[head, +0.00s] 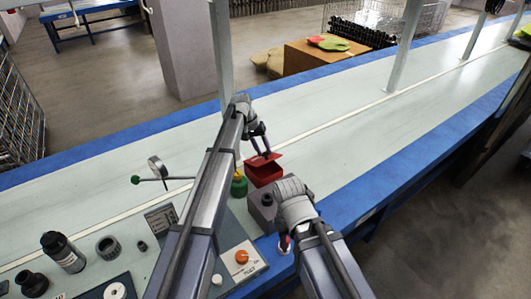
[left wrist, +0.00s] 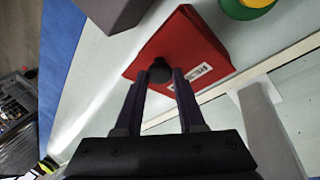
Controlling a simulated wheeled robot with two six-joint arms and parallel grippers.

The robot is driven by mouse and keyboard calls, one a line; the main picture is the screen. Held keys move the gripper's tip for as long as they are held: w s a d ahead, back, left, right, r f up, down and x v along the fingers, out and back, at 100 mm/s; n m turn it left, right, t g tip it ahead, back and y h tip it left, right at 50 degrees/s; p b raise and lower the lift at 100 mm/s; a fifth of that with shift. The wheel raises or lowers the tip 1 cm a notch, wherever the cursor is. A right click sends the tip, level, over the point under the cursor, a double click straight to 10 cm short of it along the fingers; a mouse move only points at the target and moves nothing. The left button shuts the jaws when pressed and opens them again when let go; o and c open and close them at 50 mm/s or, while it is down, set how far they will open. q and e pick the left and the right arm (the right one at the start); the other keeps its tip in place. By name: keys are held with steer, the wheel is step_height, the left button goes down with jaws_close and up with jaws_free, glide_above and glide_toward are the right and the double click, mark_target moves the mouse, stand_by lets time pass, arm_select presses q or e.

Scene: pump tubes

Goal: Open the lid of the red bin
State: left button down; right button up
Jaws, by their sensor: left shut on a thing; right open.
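The red bin (head: 264,175) stands on the table near the middle of the head view. Its red lid (head: 262,159) is tilted up, with a dark gap between lid and bin. My left gripper (head: 263,151) is above the lid. In the left wrist view, its two fingers (left wrist: 160,78) are closed around a small black knob (left wrist: 159,70) at the red lid (left wrist: 182,45), which has a white label. My right gripper (head: 288,236) is low beside the grey box, mostly hidden under its own wrist; it is open.
A grey box (head: 264,210) stands just in front of the red bin. A green container (head: 239,185) with a yellow top is close on its left. An upright post (head: 222,55) rises behind. The table to the right is clear.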

arm_select(q)
steer(key=shift+w+a+r+g+h, duration=0.3)
steer(key=shift+w+a+r+g, duration=0.1)
steer(key=shift+w+g, duration=0.15)
steer(key=c, duration=0.5)
jaws_free()
steer(key=shift+r, duration=0.15)
steer(key=p+v, duration=0.7)
steer(key=shift+a+r, duration=0.25)
